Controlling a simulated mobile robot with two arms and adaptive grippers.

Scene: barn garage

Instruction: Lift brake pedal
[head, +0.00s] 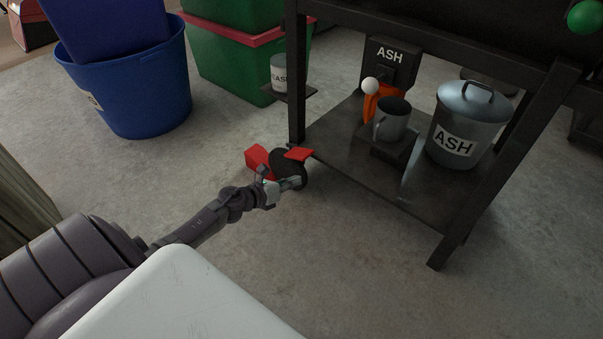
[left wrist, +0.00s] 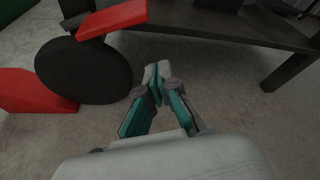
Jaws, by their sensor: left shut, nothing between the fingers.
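The likely brake pedal is a flat red pad (head: 299,153) beside a black round disc (head: 287,162), low by the table's near left leg. In the left wrist view the red pad (left wrist: 112,18) sticks out over the upper right of the disc (left wrist: 83,72). A red block (head: 257,160) lies left of the disc. My left gripper (head: 296,182) is shut and empty, in front of the disc's lower part in the head view. In the left wrist view its fingertips (left wrist: 157,72) are right of the disc and below the pad. Contact cannot be told. My right gripper is not in view.
A dark metal table (head: 350,180) has a low shelf holding an ash bin (head: 475,105) and a grey mug (head: 392,118). A blue tub (head: 135,90) and green crates (head: 225,60) stand behind. Concrete floor is clear in front of the table.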

